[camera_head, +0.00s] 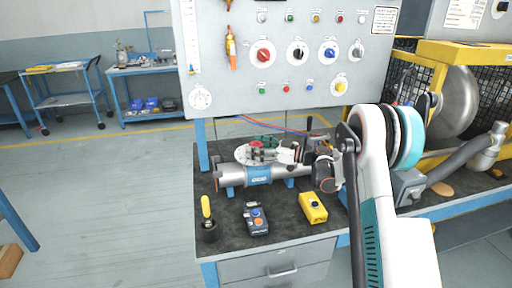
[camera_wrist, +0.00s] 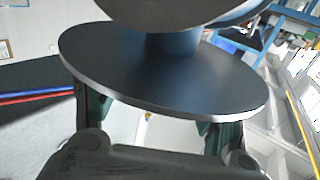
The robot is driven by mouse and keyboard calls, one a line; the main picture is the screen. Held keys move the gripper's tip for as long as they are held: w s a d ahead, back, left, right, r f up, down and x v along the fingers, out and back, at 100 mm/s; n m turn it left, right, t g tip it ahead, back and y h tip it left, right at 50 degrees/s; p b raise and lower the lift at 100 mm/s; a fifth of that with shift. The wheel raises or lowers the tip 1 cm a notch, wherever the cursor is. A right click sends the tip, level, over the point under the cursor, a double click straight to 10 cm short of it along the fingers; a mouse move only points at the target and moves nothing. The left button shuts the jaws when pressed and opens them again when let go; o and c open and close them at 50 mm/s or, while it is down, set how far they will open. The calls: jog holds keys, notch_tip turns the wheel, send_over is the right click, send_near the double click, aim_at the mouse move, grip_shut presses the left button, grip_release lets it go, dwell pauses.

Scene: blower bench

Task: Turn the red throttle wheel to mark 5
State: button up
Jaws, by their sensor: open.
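The red throttle wheel (camera_head: 257,147) is small in the head view, at a pale round dial plate (camera_head: 243,155) above the silver pipe (camera_head: 230,176) with its blue band. The marks are too small to read, so the wheel's setting cannot be told. My gripper (camera_head: 284,154) is open, close to the right of the wheel. Whether it touches the wheel cannot be told. In the wrist view a dark disc (camera_wrist: 160,75) with a pale rim fills the space ahead of my spread fingers and hides their tips.
A yellow-handled tool in a dark cup (camera_head: 209,232), a grey control box (camera_head: 257,220) and a yellow button box (camera_head: 313,208) stand along the bench front (camera_head: 235,252). A white switch panel (camera_head: 275,75) rises behind. Red and blue hoses run behind the pipe. A yellow-framed blower stands right.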

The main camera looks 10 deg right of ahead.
jog(key=v, duration=1.1)
jog(key=shift+s+d, duration=0.2)
jog(key=shift+d, duration=0.1)
notch_tip(320, 180, up, 26)
jog(key=w+m+t+h, duration=0.2)
jog(key=m+t+h, duration=0.5)
jog(key=t, duration=0.4)
jog(key=s+d+r+m+h, duration=0.2)
jog(key=s+r+m+h, duration=0.2)
jog(key=h, duration=0.4)
jog(key=s+a+f+g, duration=0.4)
jog(key=s+f, duration=0.4)
jog(key=s, duration=0.5)
jog(key=s+a+f+g, duration=0.4)
jog(key=s+f, duration=0.4)
jog(key=s, duration=0.4)
jog(key=s+a+f+g, duration=0.4)
jog(key=s+f+g, duration=0.2)
jog(key=s+f, duration=0.3)
jog(key=s, duration=0.4)
jog(key=shift+s, duration=0.3)
